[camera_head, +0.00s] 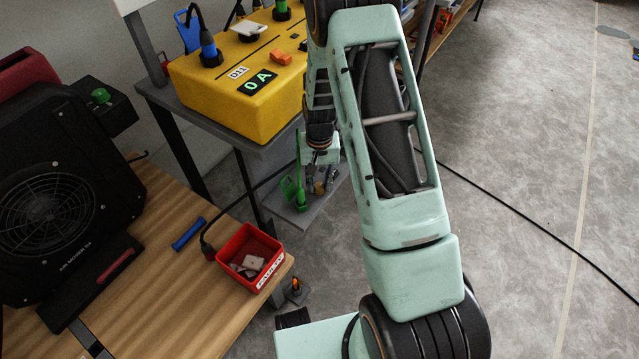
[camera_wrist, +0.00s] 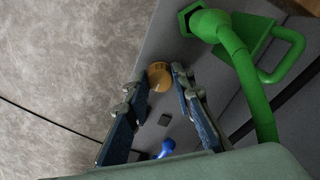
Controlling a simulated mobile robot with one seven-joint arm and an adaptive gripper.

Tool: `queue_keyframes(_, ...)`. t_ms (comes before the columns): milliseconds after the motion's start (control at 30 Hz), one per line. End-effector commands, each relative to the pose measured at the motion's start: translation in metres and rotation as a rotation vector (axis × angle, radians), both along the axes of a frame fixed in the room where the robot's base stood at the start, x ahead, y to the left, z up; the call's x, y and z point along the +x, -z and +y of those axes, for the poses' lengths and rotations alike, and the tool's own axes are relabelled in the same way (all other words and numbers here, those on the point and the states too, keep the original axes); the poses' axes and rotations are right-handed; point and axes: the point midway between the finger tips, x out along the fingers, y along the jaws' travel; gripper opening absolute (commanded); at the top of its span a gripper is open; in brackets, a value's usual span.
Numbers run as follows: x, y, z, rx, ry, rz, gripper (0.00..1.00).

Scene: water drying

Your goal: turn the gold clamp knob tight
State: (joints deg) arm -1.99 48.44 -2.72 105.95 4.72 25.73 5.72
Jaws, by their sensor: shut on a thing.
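The gold clamp knob (camera_wrist: 159,75) is a round gold cap on a grey panel (camera_wrist: 215,62) in the wrist view. My gripper (camera_wrist: 160,80) is shut on the knob, with one finger on each side of it. In the head view my gripper (camera_head: 320,178) is low, over a small grey shelf (camera_head: 312,216) below the yellow box, and the knob is too small there to make out clearly.
A green pipe (camera_wrist: 242,65) with a looped handle stands close to the right of my fingers. A blue knob (camera_wrist: 166,148) lies between the fingers' bases. A yellow box (camera_head: 215,95), a red bin (camera_head: 235,243) and a black blower (camera_head: 50,200) stand on nearby tables.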

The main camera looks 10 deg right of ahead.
Motion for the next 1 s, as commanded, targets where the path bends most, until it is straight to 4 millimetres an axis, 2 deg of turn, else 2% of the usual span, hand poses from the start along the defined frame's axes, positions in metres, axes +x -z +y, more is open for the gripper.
queue_keyframes(700,0.0006,-0.0014,0.0009,-0.001,0.678,-0.001,0.00)
queue_keyframes(1000,0.0008,-0.0013,0.0012,0.000,0.916,-0.001,0.00)
